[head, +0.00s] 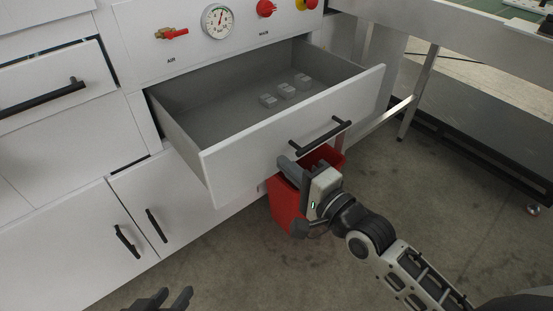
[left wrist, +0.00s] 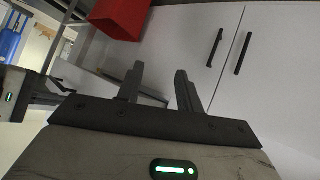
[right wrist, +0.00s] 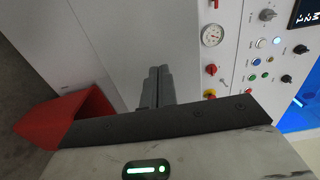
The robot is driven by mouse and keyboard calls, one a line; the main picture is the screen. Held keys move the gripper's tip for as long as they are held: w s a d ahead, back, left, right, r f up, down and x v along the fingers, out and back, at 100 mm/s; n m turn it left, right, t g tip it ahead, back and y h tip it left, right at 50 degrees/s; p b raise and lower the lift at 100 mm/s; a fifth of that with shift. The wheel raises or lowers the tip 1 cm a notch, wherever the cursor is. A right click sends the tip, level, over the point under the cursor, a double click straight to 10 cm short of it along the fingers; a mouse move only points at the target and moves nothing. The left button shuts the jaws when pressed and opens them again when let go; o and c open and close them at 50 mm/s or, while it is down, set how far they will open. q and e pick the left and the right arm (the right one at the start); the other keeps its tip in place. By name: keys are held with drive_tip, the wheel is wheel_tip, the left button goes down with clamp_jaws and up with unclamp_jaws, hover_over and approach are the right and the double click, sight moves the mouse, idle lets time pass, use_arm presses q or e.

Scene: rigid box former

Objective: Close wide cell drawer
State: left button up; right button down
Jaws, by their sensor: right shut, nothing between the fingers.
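The wide drawer (head: 235,160) is pulled out of the white cabinet in the head view, its grey inside showing. Its white front carries a black bar handle (head: 320,136). My right gripper (head: 289,166) is just in front of the drawer front, below and left of the handle; I cannot tell whether it touches. In the right wrist view its fingers (right wrist: 158,70) are closed together and empty, against a pale panel. My left gripper (head: 172,299) is low at the bottom edge, away from the drawer. Its fingers (left wrist: 160,70) are apart and empty in the left wrist view.
Several small grey blocks (head: 286,90) lie in the drawer. A red bin (head: 287,207) stands under the drawer front, behind my right gripper. A panel with a gauge (head: 217,21) and red knobs is above. Cabinet doors with black handles (head: 126,241) are at lower left.

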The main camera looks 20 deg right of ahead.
sight(266, 149)
use_arm(q)
drive_tip(key=shift+w+d+r+b, duration=0.15)
drive_tip(key=shift+w+r+b, duration=0.05)
drive_tip(key=shift+r+b, duration=0.1)
use_arm(e)
drive_tip(key=shift+x, duration=1.85)
use_arm(q)
drive_tip(key=shift+s, duration=0.1)
